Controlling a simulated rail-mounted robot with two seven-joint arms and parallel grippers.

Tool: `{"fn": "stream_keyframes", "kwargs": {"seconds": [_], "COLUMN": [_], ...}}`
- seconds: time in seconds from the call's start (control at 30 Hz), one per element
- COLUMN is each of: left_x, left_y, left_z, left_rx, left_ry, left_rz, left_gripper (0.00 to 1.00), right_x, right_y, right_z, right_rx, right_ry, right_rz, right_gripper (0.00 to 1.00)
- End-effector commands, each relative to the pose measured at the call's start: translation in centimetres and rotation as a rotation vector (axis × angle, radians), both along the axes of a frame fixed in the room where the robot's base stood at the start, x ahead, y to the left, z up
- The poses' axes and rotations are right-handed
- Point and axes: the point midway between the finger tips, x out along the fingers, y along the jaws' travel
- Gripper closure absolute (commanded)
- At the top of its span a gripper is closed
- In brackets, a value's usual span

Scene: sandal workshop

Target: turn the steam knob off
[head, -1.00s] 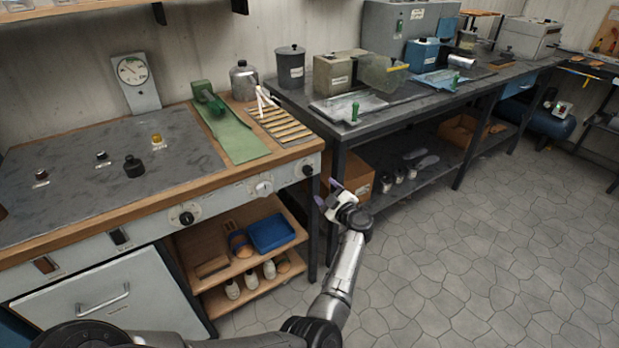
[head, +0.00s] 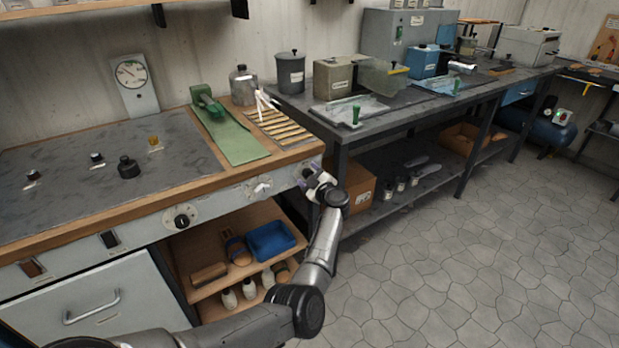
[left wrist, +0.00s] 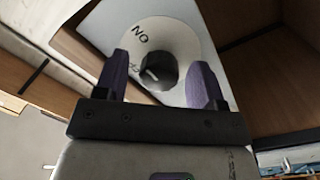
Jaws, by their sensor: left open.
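A dark round knob (left wrist: 158,71) with a light pointer line stands on a pale round dial plate (left wrist: 179,32) in the left wrist view. Upside-down lettering that looks like ON is on the plate; a second word is partly hidden by the knob. My left gripper (left wrist: 160,78) is open, with one purple finger on each side of the knob. Contact cannot be told. In the head view my left gripper (head: 314,179) is at the right end of the bench's front panel and largely hides this knob.
A white knob (head: 261,187) and another black knob (head: 182,221) sit further left on the same panel. Below are shelves with a blue tray (head: 270,239) and white bottles. A cardboard box (head: 358,188) stands just right of the gripper. The floor at right is clear.

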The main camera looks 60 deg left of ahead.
Motion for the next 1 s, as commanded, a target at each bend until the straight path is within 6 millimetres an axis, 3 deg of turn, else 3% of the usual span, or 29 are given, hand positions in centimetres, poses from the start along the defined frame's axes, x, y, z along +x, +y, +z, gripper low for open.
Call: {"fn": "stream_keyframes", "kwargs": {"seconds": [0.17, 0.67, 1.0], "left_x": [0.01, 0.01, 0.02], "left_y": [0.00, -0.02, -0.04], "left_z": [0.04, 0.04, 0.01], "left_rx": [0.000, 0.001, 0.001], "left_ry": [0.000, 0.000, -0.071], "left_rz": [0.000, 0.001, -0.001], "left_gripper": [0.39, 0.86, 0.86], "right_x": [0.02, 0.03, 0.03], "right_y": [0.11, 0.15, -0.09], "right_z": [0.02, 0.02, -0.11], "right_rx": [0.004, 0.005, -0.003], "right_ry": [0.000, 0.000, 0.000], "right_rz": [-0.003, -0.004, 0.002], "right_gripper": [0.57, 0.57, 0.57]}}
